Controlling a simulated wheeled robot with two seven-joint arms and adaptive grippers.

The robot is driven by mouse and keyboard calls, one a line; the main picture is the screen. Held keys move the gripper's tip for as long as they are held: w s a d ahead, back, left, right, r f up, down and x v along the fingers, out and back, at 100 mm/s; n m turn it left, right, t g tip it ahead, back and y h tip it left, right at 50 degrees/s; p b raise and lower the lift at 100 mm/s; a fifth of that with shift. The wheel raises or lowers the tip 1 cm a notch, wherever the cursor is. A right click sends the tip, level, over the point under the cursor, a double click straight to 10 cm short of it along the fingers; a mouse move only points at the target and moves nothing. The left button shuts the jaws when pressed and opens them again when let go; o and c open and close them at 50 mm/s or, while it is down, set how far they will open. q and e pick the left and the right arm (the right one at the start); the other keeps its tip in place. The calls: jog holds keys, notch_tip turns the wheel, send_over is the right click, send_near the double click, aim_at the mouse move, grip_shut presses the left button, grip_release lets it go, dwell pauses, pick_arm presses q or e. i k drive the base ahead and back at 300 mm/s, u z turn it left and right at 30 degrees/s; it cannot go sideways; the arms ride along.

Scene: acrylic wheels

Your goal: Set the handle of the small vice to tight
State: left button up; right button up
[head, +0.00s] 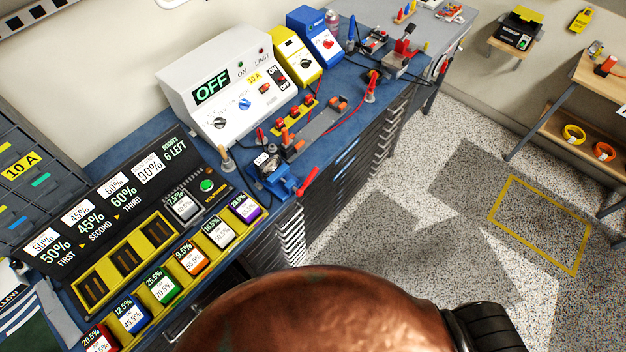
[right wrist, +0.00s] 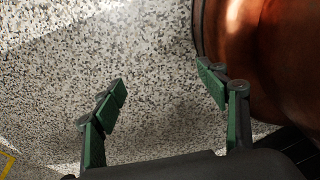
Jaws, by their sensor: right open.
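A small blue vice (head: 281,182) sits at the front edge of the blue bench top in the head view. Its red handle (head: 308,181) sticks out past the edge, slanting up to the right; I cannot read any tight mark on it. My right gripper (right wrist: 162,80) shows only in the right wrist view, open and empty, with speckled floor behind its fingers. It is away from the vice, which is not in that view. My left gripper is in neither view.
A white box with an OFF display (head: 211,89) stands behind the vice. A rack of coloured percent blocks (head: 152,286) lies to its left. A grey clamp with a red top (head: 400,58) is at the far bench end. The speckled floor (head: 420,140) right of the drawers is clear.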

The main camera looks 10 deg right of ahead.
aim_at(299, 193)
jog(key=z, duration=2)
jog(key=i, duration=3.45)
jog(key=u, duration=5.05)
